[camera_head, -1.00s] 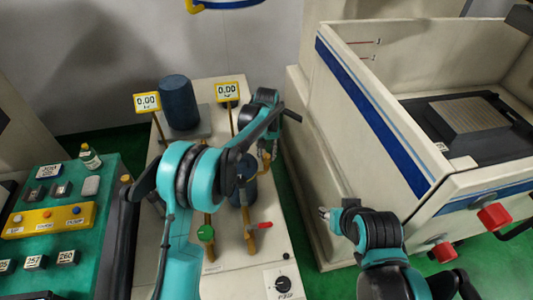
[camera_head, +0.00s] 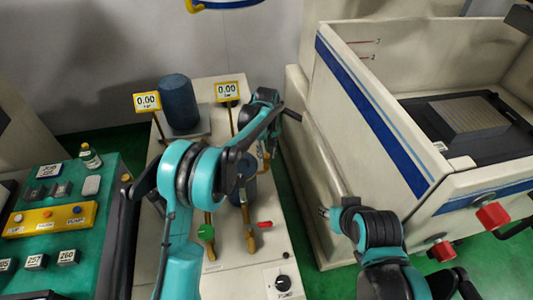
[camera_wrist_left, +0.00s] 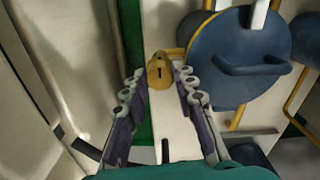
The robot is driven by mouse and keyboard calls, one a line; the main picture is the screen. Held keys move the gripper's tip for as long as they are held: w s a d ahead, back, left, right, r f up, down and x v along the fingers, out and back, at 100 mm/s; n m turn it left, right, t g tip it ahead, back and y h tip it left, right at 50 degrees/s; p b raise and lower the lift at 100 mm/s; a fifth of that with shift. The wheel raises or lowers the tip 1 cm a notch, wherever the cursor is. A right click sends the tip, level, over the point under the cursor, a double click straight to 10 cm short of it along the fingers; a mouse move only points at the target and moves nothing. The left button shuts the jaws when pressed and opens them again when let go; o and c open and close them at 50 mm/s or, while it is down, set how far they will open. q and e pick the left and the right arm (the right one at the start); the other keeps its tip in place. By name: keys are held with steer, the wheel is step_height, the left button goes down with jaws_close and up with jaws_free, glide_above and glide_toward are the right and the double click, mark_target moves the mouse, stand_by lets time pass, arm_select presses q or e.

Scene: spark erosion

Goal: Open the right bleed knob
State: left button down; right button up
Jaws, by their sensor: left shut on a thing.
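A brass knob (camera_wrist_left: 160,71) with a dark keyhole-like mark sits between the fingers of my left gripper (camera_wrist_left: 161,80) in the left wrist view. My left gripper is shut on it, one finger on each side. In the head view my left gripper (camera_head: 268,135) is at the far right of the white pump cabinet (camera_head: 235,265), by a yellow pipe. The knob is mostly hidden there behind my arm. My right gripper (camera_head: 325,213) is in front of the big white machine, away from the knob. Its jaws are too small to read.
A blue filter drum (camera_wrist_left: 238,55) with a handle stands close to the knob. Green-handled (camera_head: 206,232) and red-handled (camera_head: 264,224) valves are at the cabinet's front. The white machine (camera_head: 345,150) borders the right. Two gauges (camera_head: 147,102) read 0.00.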

mark_target(266, 155)
arm_select(q)
steer(key=c, duration=1.2)
jaws_free()
step_height(266, 155, up, 12)
